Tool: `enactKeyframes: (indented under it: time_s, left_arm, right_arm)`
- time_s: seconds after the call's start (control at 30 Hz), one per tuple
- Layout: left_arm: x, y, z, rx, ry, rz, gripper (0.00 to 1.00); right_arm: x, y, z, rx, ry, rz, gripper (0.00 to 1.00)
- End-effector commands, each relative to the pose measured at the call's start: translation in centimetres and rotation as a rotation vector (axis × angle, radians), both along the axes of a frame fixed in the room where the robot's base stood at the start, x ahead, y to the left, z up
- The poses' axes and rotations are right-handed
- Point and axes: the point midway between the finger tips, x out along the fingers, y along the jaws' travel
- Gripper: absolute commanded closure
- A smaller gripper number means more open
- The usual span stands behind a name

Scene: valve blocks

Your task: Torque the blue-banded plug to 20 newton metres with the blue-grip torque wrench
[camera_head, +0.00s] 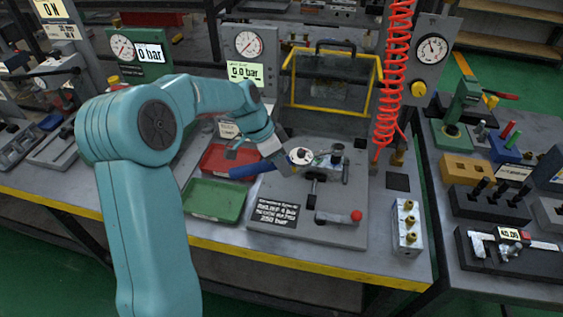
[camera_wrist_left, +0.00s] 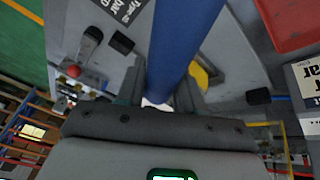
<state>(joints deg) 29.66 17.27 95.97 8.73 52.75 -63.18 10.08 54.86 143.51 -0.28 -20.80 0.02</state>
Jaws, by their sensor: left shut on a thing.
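The blue-grip torque wrench (camera_head: 250,170) shows as a blue handle with a round white dial at its right end, over the grey fixture plate (camera_head: 280,232). My left gripper (camera_head: 283,158) is shut on the wrench near the dial. In the left wrist view the blue handle (camera_wrist_left: 185,40) runs up from between the fingers (camera_wrist_left: 160,92). I cannot make out a blue band on any plug. The right gripper is not in view.
A red tray (camera_head: 222,158) and a green tray (camera_head: 214,201) lie left of the plate. A white block with brass fittings (camera_head: 407,228) is to the right. A coiled red hose (camera_head: 393,80) hangs behind; a yellow-framed guard (camera_head: 330,108) is at the back.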

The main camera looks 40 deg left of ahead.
Motion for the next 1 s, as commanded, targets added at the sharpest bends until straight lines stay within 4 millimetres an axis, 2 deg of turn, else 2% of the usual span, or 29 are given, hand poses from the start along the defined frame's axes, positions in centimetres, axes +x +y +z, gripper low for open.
enactKeyframes:
  time_s: [0.43,0.83,1.0]
  left_arm:
    - [0.1,0.0,1.9,0.001,-0.004,0.001,1.00]
    - [0.1,0.0,6.8,0.002,-0.004,0.000,1.00]
    - [0.1,0.0,7.8,0.001,-0.003,0.000,1.00]
  right_arm:
    - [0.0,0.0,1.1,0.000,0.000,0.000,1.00]
    - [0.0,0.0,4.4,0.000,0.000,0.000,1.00]
    - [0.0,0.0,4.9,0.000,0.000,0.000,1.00]
